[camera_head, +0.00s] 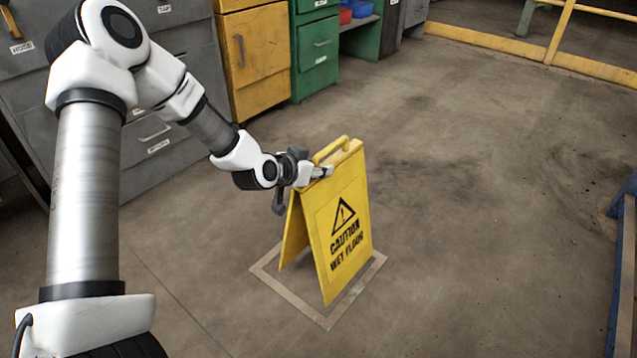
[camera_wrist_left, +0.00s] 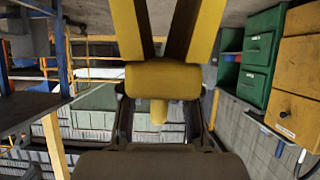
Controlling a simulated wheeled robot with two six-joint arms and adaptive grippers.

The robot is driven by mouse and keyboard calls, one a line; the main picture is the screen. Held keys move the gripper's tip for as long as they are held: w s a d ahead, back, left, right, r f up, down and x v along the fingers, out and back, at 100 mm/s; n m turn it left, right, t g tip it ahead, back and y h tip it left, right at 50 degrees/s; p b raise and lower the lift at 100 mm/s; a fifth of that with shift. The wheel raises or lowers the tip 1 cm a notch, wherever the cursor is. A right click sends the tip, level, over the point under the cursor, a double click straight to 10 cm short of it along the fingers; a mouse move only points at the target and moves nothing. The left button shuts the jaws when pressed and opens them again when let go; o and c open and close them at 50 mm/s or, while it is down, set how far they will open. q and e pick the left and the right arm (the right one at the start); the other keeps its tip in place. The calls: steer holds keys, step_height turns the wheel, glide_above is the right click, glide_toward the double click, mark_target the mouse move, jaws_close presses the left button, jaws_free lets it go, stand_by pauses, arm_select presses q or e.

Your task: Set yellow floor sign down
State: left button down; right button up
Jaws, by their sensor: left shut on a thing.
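The yellow floor sign (camera_head: 345,225) is an A-frame with a warning triangle and the words "CAUTION WET FLOOR". It is upright with its legs spread, over a pale square outline (camera_head: 298,305) marked on the floor. I cannot tell whether its feet touch the floor. My left gripper (camera_head: 322,172) is at the top of the sign, shut on it near the handle. In the left wrist view, the sign's yellow top (camera_wrist_left: 165,80) lies between the fingers, and its two panels spread away upward. My right gripper is in neither view.
Grey drawers (camera_head: 150,140), a yellow cabinet (camera_head: 255,60) and a green cabinet (camera_head: 315,50) line the back left. A yellow rail (camera_head: 490,42) runs along the back right. A blue frame (camera_head: 622,270) stands at the right edge. The floor right of the sign is clear.

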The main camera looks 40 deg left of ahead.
arm_select(q)
step_height(320, 180, down, 4)
steer(key=b, duration=0.3)
steer(key=shift+r, duration=0.3)
steer(key=c, duration=0.8)
jaws_free()
steer(key=shift+c, duration=0.2)
steer(key=shift+s+r+p, duration=0.3)
steer(key=shift+p, duration=0.3)
steer(key=d+p+v, duration=0.1)
steer(key=p+v, duration=0.8)
steer(key=v, duration=0.2)
steer(key=s+d+f+g, duration=0.6)
steer(key=s+f, duration=0.4)
steer(key=s, duration=0.2)
steer(key=s+d+f+n+g+y, duration=0.1)
steer(key=s+d+f+g, duration=0.5)
steer(key=s+f, duration=0.5)
steer(key=shift+s+d+p, duration=0.45)
steer(key=shift+s+d, duration=0.4)
